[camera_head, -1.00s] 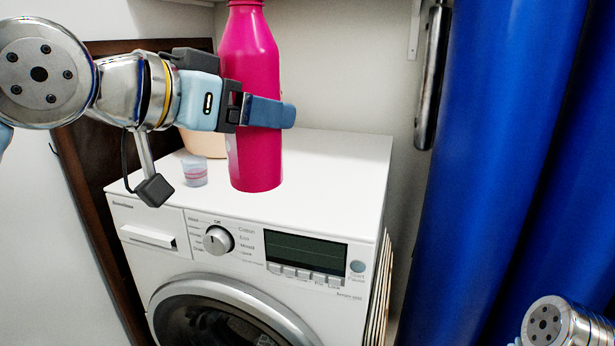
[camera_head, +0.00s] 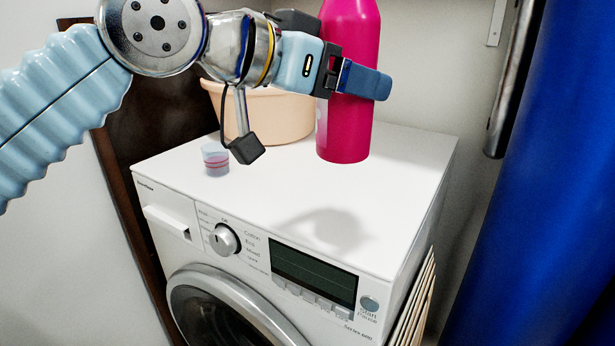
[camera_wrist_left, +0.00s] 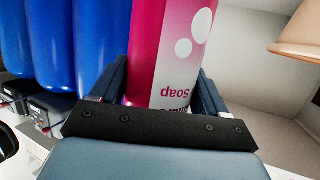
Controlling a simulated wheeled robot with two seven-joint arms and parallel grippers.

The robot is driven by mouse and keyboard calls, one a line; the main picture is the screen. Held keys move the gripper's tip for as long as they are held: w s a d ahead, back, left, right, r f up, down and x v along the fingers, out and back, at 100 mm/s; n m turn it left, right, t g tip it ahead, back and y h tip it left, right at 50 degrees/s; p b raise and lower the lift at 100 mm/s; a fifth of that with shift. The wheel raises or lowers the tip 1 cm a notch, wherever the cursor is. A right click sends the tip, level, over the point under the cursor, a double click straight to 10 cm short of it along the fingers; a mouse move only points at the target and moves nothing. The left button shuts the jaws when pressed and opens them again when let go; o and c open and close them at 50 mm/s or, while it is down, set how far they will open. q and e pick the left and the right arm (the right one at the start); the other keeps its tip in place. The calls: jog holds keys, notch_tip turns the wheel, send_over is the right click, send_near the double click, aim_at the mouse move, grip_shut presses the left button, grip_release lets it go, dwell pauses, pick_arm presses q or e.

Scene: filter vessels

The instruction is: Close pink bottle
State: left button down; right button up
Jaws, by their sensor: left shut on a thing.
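The pink bottle (camera_head: 347,125) is upright in the head view, and its top is cut off by the frame's upper edge. My left gripper (camera_head: 362,81) is shut around its body. In the left wrist view the bottle (camera_wrist_left: 148,50) stands between both fingers, with a white label reading "Soap" upside down. A shadow lies on the white top in front of the bottle; I cannot tell for sure whether its base is clear of the surface. A small translucent cup (camera_head: 216,160) with a pink band stands on the top, left of the bottle. My right gripper is not in view.
The white washing machine (camera_head: 400,185) has free room on its top, front and right. A peach basin (camera_head: 285,112) stands behind, between cup and bottle.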

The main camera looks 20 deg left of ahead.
pick_arm(q)
jog(key=w+a+f, duration=0.9)
jog(key=shift+w, duration=0.1)
jog(key=f, duration=0.3)
jog(key=shift+w+a+f+b, duration=0.2)
jog(key=shift+f+b, duration=0.1)
jog(key=shift+f, duration=0.1)
